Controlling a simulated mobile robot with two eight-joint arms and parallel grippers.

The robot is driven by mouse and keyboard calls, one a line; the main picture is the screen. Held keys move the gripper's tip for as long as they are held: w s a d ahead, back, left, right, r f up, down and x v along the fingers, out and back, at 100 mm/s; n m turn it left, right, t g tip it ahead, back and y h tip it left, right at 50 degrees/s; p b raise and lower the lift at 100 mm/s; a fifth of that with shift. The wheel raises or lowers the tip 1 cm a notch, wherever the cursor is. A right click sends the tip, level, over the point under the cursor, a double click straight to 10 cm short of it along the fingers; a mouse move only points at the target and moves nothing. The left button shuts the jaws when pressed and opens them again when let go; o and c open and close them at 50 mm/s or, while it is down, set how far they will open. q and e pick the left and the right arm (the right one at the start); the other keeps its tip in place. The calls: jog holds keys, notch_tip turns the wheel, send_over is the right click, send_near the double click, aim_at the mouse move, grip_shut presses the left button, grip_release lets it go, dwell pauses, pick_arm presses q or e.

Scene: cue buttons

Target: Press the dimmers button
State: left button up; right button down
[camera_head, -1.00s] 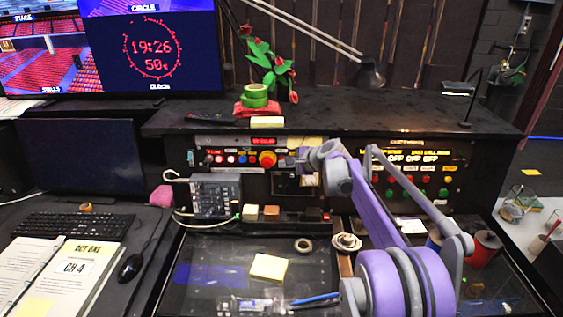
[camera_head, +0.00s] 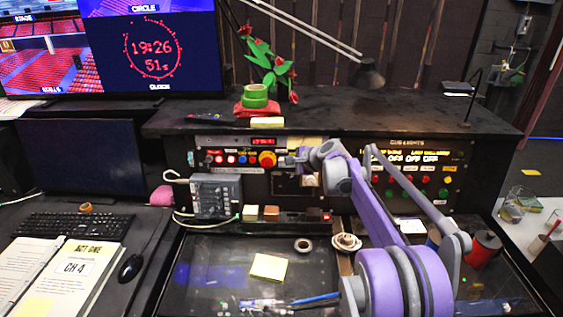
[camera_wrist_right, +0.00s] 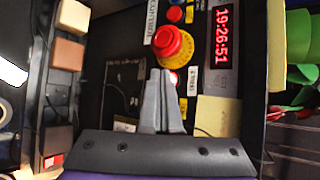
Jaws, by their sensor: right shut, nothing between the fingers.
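The control panel (camera_head: 222,146) stands at the back of the desk with a row of small coloured buttons (camera_head: 236,159). A large red button on a yellow collar (camera_head: 267,159) is at the row's right; it also shows in the wrist view (camera_wrist_right: 172,42). My right gripper (camera_head: 287,161) is shut and empty just right of it. In the wrist view its fingertips (camera_wrist_right: 161,74) are just below the red button, partly covering a small pale button (camera_wrist_right: 174,77). Small labels are too blurred to read, so I cannot tell which button is dimmers. My left gripper is not in view.
A cue-lights panel (camera_head: 415,160) is to the right, behind my right arm. A grey box (camera_head: 215,195) with cables stands left, below the buttons. Small blocks (camera_head: 260,212) lie on a ledge below.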

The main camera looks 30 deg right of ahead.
jog(key=shift+w+d, duration=0.15)
jog(key=shift+w, duration=0.05)
jog(key=shift+s, duration=0.15)
dwell(0.4)
jog(key=s+a, duration=0.3)
jog(key=s, duration=0.2)
jog(key=shift+a+r, duration=0.2)
jog(key=shift+r, duration=0.2)
